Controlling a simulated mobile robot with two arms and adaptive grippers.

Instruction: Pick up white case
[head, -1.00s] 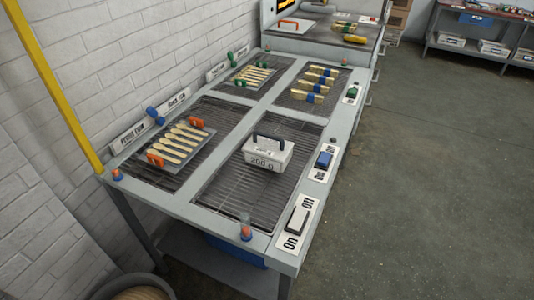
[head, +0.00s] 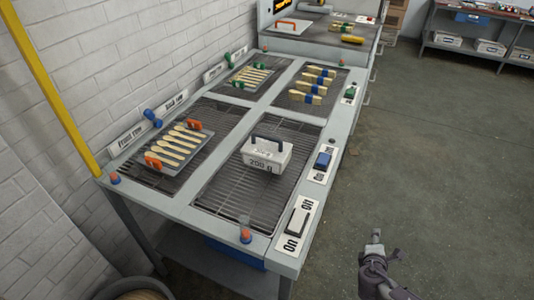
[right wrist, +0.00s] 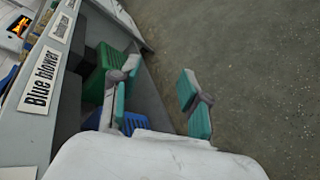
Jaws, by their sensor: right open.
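The white case (head: 265,157) with a dark handle and "200 g" on its front sits on the front right grill of the grey table (head: 185,212). My right gripper (head: 375,238) is at the lower right of the head view, over the floor, apart from the table and the case. In the right wrist view my right gripper (right wrist: 158,88) shows two teal-padded fingers spread apart with nothing between them. The case is not in the right wrist view. My left gripper is not in view.
A tray of wooden spoons (head: 180,143) lies on the front left grill. Switches (head: 298,222) line the table's right edge. Open floor (head: 440,150) lies right.

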